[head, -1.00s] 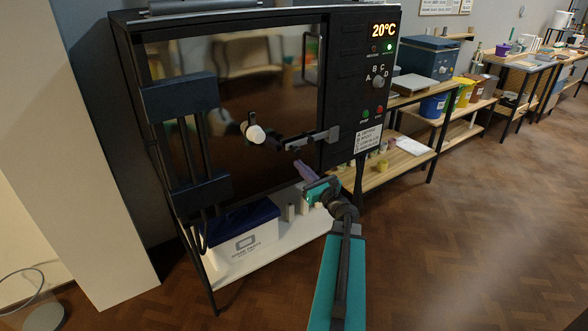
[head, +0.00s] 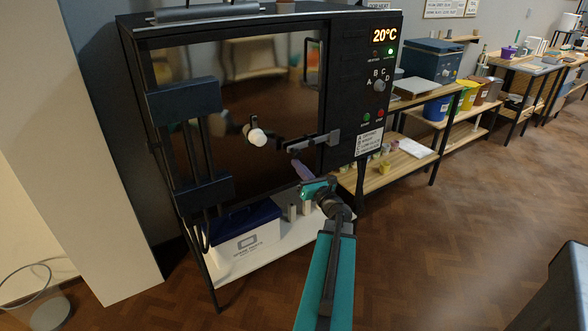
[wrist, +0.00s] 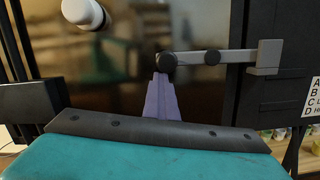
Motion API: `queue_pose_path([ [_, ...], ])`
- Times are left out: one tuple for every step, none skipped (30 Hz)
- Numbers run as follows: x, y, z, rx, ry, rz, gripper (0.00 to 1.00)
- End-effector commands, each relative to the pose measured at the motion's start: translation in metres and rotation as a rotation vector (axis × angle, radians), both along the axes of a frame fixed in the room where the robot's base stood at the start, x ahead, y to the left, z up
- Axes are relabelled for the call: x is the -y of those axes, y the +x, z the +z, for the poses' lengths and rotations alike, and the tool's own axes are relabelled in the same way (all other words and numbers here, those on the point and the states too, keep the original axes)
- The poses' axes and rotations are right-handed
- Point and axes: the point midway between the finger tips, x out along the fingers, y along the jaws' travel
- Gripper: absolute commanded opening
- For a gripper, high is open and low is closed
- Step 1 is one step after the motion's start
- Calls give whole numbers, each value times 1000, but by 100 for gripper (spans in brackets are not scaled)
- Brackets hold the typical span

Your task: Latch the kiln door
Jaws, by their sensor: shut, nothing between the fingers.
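The kiln door (head: 245,85) is a dark glossy panel in the black kiln front and looks closed. A white round knob (head: 257,137) stands out from it and also shows in the wrist view (wrist: 84,12). The latch bar (head: 308,144) lies nearly level, with dark round knobs along it. In the wrist view the bar (wrist: 190,56) reaches right to a grey bracket (wrist: 267,58) on the kiln frame. I cannot tell how firmly it sits there. My gripper (head: 298,163) is shut and empty, its purple fingertips just below the bar's left end; contact is unclear.
A control panel (head: 382,95) showing 20°C is right of the door. Dark hinge-side blocks (head: 182,97) stick out at the left. A white box with a blue lid (head: 242,235) sits on the shelf below. Wooden benches run right; the floor (head: 440,240) is open.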

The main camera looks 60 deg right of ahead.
Motion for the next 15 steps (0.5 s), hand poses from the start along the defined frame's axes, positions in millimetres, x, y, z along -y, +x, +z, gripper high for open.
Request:
queue_pose_path([
  [3, -2, 2, 5, 1, -6, 0],
  [3, -3, 2, 4, 2, -7, 0],
  [4, -3, 2, 5, 1, -9, 0],
  [4, -4, 2, 5, 1, -9, 0],
  [4, -4, 2, 5, 2, -10, 0],
  [4, -4, 2, 6, 1, -10, 0],
  [4, -4, 2, 6, 1, -10, 0],
  [4, -4, 2, 6, 1, -10, 0],
  [5, -4, 1, 6, 2, -11, 0],
  [5, -4, 0, 6, 2, -11, 0],
  [4, -4, -1, 6, 2, -11, 0],
  [4, -4, -3, 5, 1, -11, 0],
  [3, -4, -4, 5, 1, -10, 0],
  [3, -3, -6, 5, 1, -9, 0],
  [2, -3, -9, 4, 1, -8, 0],
])
